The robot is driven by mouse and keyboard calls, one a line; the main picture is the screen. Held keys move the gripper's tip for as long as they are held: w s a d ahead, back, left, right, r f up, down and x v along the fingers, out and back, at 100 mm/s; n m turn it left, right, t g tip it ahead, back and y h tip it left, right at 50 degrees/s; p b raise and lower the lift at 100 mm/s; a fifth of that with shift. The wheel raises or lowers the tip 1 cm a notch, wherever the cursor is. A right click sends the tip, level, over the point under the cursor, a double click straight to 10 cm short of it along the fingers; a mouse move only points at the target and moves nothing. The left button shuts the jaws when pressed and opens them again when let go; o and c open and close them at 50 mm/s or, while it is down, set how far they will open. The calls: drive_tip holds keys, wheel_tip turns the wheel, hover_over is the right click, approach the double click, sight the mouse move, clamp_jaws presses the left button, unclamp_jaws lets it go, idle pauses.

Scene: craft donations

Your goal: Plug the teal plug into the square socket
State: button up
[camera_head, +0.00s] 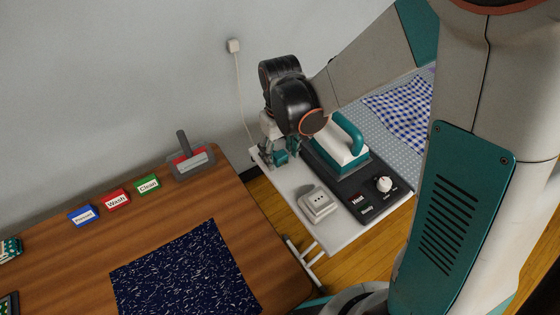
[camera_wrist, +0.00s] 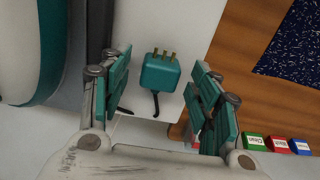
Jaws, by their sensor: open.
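The teal plug (camera_wrist: 160,73) lies on the white board surface, with brass prongs pointing to the top of the wrist view and a short dark cord below it. In the head view the plug (camera_head: 281,157) is partly hidden by my gripper (camera_head: 273,158). In the wrist view my open gripper (camera_wrist: 157,76) has one finger on each side of the plug, with gaps showing on both sides. Whether the fingertips are down at its height I cannot tell. The white square socket (camera_head: 317,203) stands on the board, holes facing up, and is out of the wrist view.
A teal and white iron (camera_head: 343,147) stands on a dark panel with a white knob (camera_head: 384,184), close to my gripper. A white cord (camera_head: 240,90) hangs from the wall outlet. The wooden table (camera_head: 90,260) at left holds labelled blocks and a dark cloth.

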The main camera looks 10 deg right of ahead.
sight(280, 155)
drive_tip(key=shift+f, duration=0.55)
drive_tip(key=shift+r, duration=0.1)
drive_tip(key=c, duration=1.1)
drive_tip(key=shift+r, duration=0.1)
wheel_tip(280, 155, up, 20)
drive_tip(key=p, duration=0.7)
drive_tip(key=shift+s, duration=0.1)
